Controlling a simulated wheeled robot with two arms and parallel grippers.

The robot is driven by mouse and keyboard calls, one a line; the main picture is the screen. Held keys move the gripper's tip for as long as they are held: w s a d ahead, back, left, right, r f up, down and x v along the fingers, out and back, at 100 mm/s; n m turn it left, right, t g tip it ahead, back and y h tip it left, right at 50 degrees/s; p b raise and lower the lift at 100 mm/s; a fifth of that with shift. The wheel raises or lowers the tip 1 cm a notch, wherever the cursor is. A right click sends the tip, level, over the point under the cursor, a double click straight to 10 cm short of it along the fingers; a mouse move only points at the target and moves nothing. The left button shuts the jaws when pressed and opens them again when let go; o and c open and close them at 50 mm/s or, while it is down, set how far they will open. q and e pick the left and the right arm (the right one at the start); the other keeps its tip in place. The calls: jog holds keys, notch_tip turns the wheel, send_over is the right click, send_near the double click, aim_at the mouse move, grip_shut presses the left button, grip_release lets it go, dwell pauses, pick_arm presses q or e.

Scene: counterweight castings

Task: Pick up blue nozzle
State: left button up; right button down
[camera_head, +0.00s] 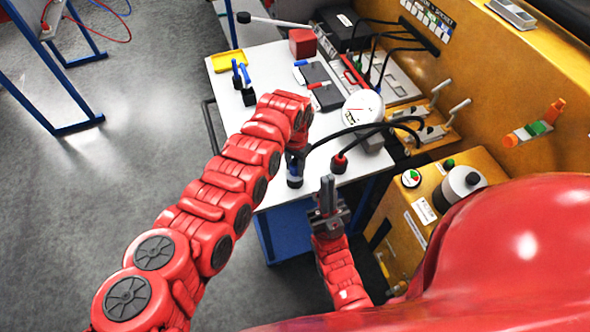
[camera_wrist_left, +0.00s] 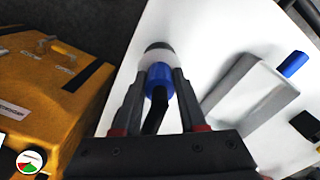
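The blue nozzle (camera_head: 294,170) is at the front edge of the white table (camera_head: 318,165), just below the end of my left arm. In the left wrist view, the blue nozzle (camera_wrist_left: 158,76) has a grey-white end and a black part toward my palm. The fingers of my left gripper (camera_wrist_left: 163,72) lie along both its sides, with no clear gap; they look shut on it. In the head view my left gripper (camera_head: 295,160) is mostly hidden by my arm. My right gripper (camera_head: 328,184) points up in front of the table, fingers together, empty.
A white round device (camera_head: 362,108) and a black hose with a red end (camera_head: 340,162) are right of the nozzle. Blue-handled tools (camera_head: 241,74), a yellow tray (camera_head: 229,61) and a red box (camera_head: 302,43) are farther back. A yellow cabinet (camera_head: 455,178) stands at the right.

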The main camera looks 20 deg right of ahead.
pick_arm(q)
grip_shut()
